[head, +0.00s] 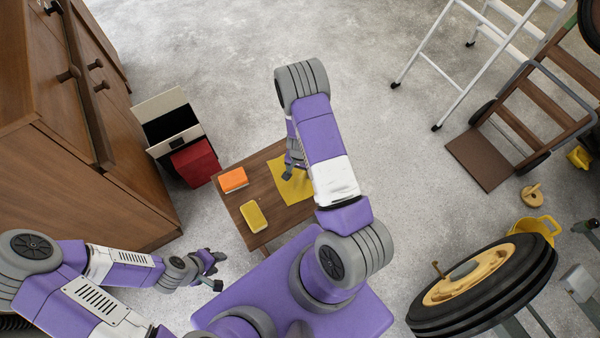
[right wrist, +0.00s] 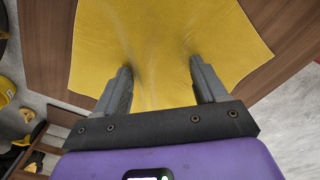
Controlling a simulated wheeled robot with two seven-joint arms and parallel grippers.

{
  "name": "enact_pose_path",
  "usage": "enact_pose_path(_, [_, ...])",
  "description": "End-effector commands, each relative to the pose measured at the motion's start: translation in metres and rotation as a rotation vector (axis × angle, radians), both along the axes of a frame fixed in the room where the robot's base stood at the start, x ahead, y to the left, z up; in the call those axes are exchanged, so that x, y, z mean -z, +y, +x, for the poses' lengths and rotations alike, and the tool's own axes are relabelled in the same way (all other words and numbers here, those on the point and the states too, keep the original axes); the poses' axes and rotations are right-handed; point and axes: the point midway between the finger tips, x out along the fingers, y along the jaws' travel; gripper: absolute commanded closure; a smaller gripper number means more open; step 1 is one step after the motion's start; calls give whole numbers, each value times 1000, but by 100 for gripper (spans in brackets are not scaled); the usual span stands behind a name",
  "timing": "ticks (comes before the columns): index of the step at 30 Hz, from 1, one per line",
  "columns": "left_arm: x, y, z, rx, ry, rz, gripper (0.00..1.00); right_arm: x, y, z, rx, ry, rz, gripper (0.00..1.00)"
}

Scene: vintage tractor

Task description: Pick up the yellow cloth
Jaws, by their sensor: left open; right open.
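The yellow cloth (head: 287,188) lies flat on a small brown wooden table (head: 236,203), and my right arm hides part of it in the head view. In the right wrist view the yellow cloth (right wrist: 170,40) fills the upper middle, with a slight crease between the fingers. My right gripper (right wrist: 162,85) is open over the cloth, its two fingers apart. I cannot tell whether the fingertips touch it. In the head view the right gripper (head: 290,172) is at the cloth. My left gripper (head: 217,271) is open and empty, left of the table.
An orange block-like item (head: 233,180) and a yellow sponge-like item (head: 254,217) lie on the table left of the cloth. A red and black open box (head: 194,160) stands beside the table, near a wooden cabinet (head: 90,190). A large tyre (head: 480,290) is at lower right. Open floor lies behind.

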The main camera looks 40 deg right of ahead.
Motion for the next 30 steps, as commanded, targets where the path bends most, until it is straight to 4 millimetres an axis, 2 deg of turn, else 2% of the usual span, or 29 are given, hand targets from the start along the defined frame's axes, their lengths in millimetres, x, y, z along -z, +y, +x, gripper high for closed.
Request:
enact_pose_path(2, [0,0,0,0,0,0,57,1,1,-1,0,2,1,37])
enact_pose_path(26, [0,0,0,0,0,0,57,2,1,-2,0,4,1,98])
enact_pose_path(30, [1,0,0,0,0,0,57,2,1,-2,0,5,2,100])
